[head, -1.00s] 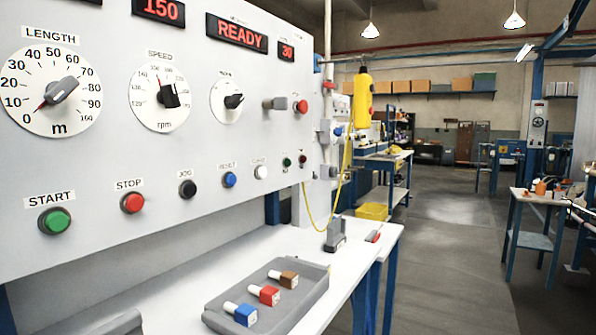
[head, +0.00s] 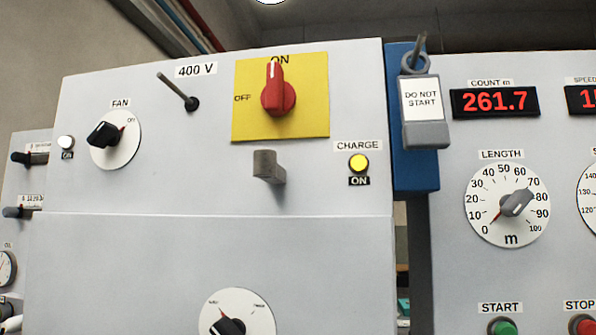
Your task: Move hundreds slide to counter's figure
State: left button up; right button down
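The counter (head: 494,102), labelled COUNT m, is at the upper right of the head view and reads 261.7 in red digits. I cannot make out a slide marked hundreds. At the left edge, two dark handles, an upper one (head: 22,158) and a lower one (head: 14,212), stick out beside small labels too small to read. I cannot tell whether either is a slide. Neither of my grippers is in view.
A grey cabinet carries a red switch (head: 278,97) on a yellow plate, a FAN knob (head: 105,134), a lever (head: 178,92) and a lit yellow CHARGE lamp (head: 358,163). A DO NOT START tag (head: 422,100) hangs beside the panel with the LENGTH dial (head: 510,205).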

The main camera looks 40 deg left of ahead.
aim_at(21, 158)
jog(key=j+u, duration=0.15)
jog(key=u, duration=2.45)
